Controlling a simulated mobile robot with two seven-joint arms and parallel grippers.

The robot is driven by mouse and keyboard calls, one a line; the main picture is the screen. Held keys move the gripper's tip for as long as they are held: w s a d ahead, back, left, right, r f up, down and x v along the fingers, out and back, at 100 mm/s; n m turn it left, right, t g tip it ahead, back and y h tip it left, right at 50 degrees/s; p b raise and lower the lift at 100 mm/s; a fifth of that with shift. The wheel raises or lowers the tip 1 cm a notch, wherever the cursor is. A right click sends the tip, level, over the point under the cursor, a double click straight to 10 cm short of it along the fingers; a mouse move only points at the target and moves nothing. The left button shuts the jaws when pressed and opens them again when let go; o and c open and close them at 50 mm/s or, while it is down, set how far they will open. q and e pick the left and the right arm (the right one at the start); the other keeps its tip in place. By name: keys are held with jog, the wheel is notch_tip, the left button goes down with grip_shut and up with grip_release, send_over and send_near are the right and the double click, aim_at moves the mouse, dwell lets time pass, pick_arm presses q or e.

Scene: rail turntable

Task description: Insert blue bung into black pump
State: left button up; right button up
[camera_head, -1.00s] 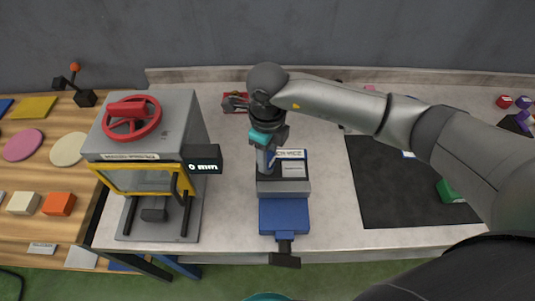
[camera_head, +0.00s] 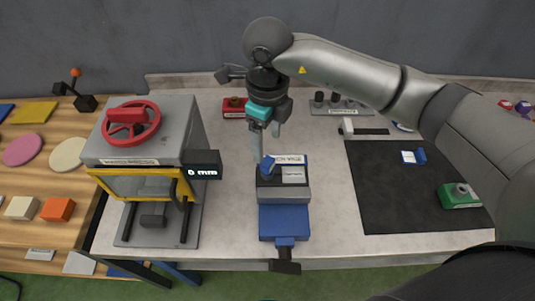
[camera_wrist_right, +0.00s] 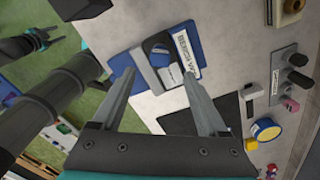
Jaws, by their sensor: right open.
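A small blue piece, which looks like the blue bung (camera_head: 268,165), stands slightly tilted on a dark block, apparently the black pump (camera_head: 264,181), in the blue and grey bench vice (camera_head: 284,217). I cannot tell how deep it sits. The bung (camera_wrist_right: 161,47) and vice (camera_wrist_right: 128,62) also show in the right wrist view. My right gripper (camera_head: 267,142) is open and empty just above the bung, fingers pointing down. My left gripper (camera_wrist_right: 58,31) shows small at the left of the right wrist view, fingers apart, with nothing visible between them.
A grey press (camera_head: 190,105) with a red wheel stands left of the vice. A red block (camera_head: 235,113) and a grey rack (camera_head: 345,108) are behind. The black mat (camera_head: 390,205) at right holds a green block (camera_head: 459,196) and a small blue piece (camera_head: 421,156).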

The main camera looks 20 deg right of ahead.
aim_at(267, 162)
notch_tip(267, 162, up, 7)
dwell(0.3)
dwell(0.7)
